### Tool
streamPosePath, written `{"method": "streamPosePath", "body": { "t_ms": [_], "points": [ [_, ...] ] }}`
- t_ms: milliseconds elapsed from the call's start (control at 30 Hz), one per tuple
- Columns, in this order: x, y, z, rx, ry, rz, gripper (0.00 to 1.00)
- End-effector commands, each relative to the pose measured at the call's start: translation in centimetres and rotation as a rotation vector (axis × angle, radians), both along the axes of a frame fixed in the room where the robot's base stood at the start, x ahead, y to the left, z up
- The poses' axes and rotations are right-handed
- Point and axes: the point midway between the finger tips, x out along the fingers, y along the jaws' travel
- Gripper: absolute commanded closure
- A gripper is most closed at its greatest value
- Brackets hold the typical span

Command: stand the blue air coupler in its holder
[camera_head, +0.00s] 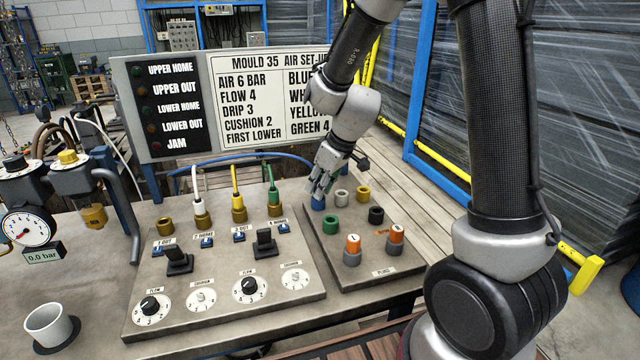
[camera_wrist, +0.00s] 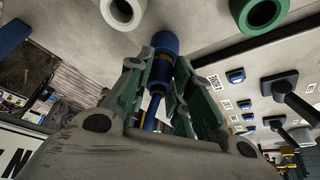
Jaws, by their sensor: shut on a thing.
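My gripper (camera_head: 326,182) is at the back left corner of the small right-hand board. In the wrist view its fingers (camera_wrist: 160,80) are shut on the blue air coupler (camera_wrist: 164,44), a narrow blue cylinder with a brass-coloured band and a blue hose running back between the fingers. In the head view a blue part (camera_head: 318,203) shows just below the fingertips, beside the white ring holder (camera_head: 341,195). I cannot tell how much of it is coupler and how much holder, or whether the coupler is seated. No separate blue holder shows in the wrist view.
The right-hand board (camera_head: 400,256) also carries yellow (camera_head: 363,193), green (camera_head: 331,224) and black (camera_head: 376,215) ring holders and two orange-topped plugs (camera_head: 352,244). The left board (camera_head: 215,285) has hoses, switches and knobs. The sign panel (camera_head: 235,100) stands close behind. A white cup (camera_head: 46,325) is far left.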

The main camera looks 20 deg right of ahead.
Motion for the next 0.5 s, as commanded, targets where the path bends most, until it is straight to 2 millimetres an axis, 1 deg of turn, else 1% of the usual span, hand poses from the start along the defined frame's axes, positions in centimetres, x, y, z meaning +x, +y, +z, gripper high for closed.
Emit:
{"method": "streamPosePath", "body": {
  "t_ms": [233, 267, 300, 367, 400, 500],
  "points": [
    [0.0, 0.0, 0.01, 0.0, 0.0, 0.0, 1.0],
    [0.0, 0.0, 0.01, 0.0, 0.0, 0.0, 0.73],
    [0.0, 0.0, 0.01, 0.0, 0.0, 0.0, 0.66],
    [0.0, 0.0, 0.01, 0.0, 0.0, 0.0, 0.55],
    [0.0, 0.0, 0.01, 0.0, 0.0, 0.0, 0.53],
    [0.0, 0.0, 0.01, 0.0, 0.0, 0.0, 0.53]
  ]
}}
